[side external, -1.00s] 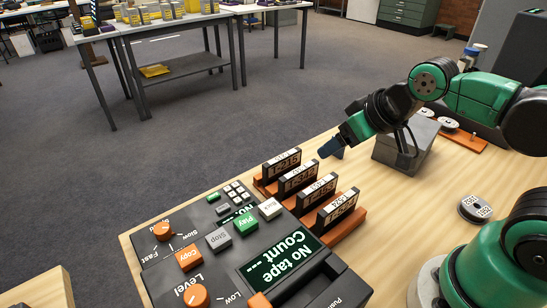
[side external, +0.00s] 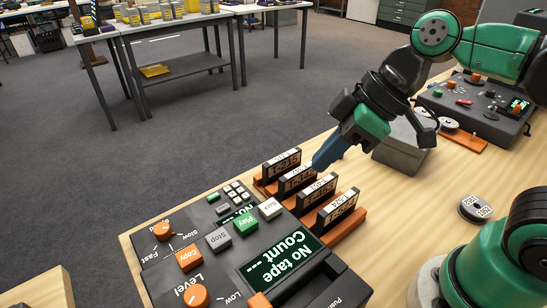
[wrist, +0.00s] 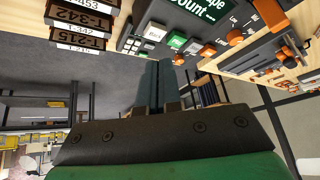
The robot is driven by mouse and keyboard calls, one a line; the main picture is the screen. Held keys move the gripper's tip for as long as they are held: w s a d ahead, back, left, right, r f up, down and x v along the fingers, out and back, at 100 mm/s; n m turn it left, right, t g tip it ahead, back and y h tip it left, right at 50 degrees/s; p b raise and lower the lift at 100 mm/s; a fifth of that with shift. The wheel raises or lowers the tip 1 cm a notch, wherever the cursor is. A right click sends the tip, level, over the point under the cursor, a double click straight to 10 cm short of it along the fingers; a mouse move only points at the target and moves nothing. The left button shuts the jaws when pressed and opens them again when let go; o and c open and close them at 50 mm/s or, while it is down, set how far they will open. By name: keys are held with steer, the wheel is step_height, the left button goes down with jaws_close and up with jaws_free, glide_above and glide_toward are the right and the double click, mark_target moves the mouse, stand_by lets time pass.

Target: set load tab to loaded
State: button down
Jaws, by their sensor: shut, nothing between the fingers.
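The dark tape deck (side external: 215,240) stands at the near end of the wooden table. Its screen (side external: 281,258) reads "No tape" and "Count". An orange part (side external: 260,300) shows at the deck's near edge, cut off by the frame; I cannot tell whether it is the load tab. In the wrist view the deck (wrist: 150,14) is at the top, with an orange piece (wrist: 268,14) at upper right. My gripper (side external: 318,166) is shut and empty, pointing down beside the tape rack. Its closed fingers (wrist: 149,68) also show in the wrist view.
Several labelled tapes stand in the orange rack (side external: 345,226) behind the deck, close to my fingertips. A grey box (side external: 396,155) stands beyond my gripper, and a second device (side external: 480,105) is at far right. A round reel (side external: 475,208) lies on clear table (side external: 420,215).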

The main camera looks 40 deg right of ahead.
steer(key=s+a+r+n+g+y, duration=0.4)
steer(key=s+a+r+n, duration=0.3)
steer(key=n, duration=0.3)
steer(key=shift+a+r, duration=0.15)
steer(key=shift+r, duration=0.05)
steer(key=d+f+x, duration=0.1)
steer(key=x, duration=1.2)
steer(key=shift+d+f, duration=0.35)
steer(key=shift+d, duration=0.1)
